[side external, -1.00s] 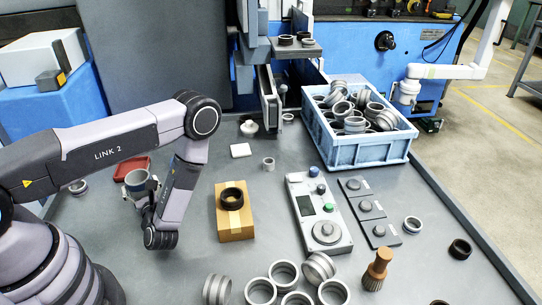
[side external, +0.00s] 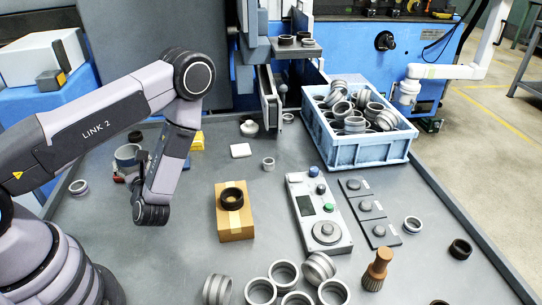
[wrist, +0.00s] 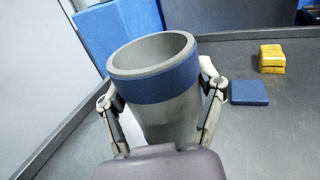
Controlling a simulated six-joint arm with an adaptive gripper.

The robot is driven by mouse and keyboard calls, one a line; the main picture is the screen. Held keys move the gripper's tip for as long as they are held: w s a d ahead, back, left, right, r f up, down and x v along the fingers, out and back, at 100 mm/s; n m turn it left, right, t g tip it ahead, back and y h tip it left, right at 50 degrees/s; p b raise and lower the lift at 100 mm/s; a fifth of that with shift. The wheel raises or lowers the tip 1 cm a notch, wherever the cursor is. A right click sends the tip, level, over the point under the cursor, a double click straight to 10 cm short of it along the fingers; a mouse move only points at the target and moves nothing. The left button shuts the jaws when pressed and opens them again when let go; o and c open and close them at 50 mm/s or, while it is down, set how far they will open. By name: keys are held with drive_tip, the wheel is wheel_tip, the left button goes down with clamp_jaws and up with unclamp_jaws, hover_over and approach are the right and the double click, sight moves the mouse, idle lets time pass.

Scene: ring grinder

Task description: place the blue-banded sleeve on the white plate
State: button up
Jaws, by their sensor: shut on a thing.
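The blue-banded sleeve (wrist: 165,84) is a grey hollow cylinder with a wide blue band below its rim. In the wrist view it stands nearly upright, slightly tilted, between the two fingers of my gripper (wrist: 163,95), which is shut on it. In the side view the sleeve (side external: 127,155) is at the left, partly hidden by my wrist. The white plate (side external: 240,150) is a small flat square on the table, to the right of my gripper and apart from it. I do not see the white plate in the wrist view.
A yellow block (wrist: 271,58) and a flat blue square (wrist: 249,92) lie beyond the sleeve. A cardboard box (side external: 234,222) with a dark ring on top, a control panel (side external: 318,213) and a blue crate (side external: 357,152) of rings stand right. Several loose rings lie in front.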

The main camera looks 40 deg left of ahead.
drive_tip(key=w+d+r+m+t+h, duration=0.1)
drive_tip(key=w+d+r+t, duration=0.15)
drive_tip(key=w, duration=0.45)
drive_tip(key=w+d+r+m+t+h, duration=0.1)
drive_tip(key=w+d+r+m, duration=0.15)
drive_tip(key=w, duration=0.45)
drive_tip(key=w+d+r+t+h, duration=0.1)
drive_tip(key=w+d+t, duration=0.15)
drive_tip(key=w, duration=0.35)
hover_over(240, 149)
drive_tip(key=shift+g, duration=0.4)
drive_tip(key=shift+f, duration=6.35)
drive_tip(key=o, duration=1.1)
drive_tip(key=shift+f, duration=0.1)
drive_tip(key=shift+o, duration=0.2)
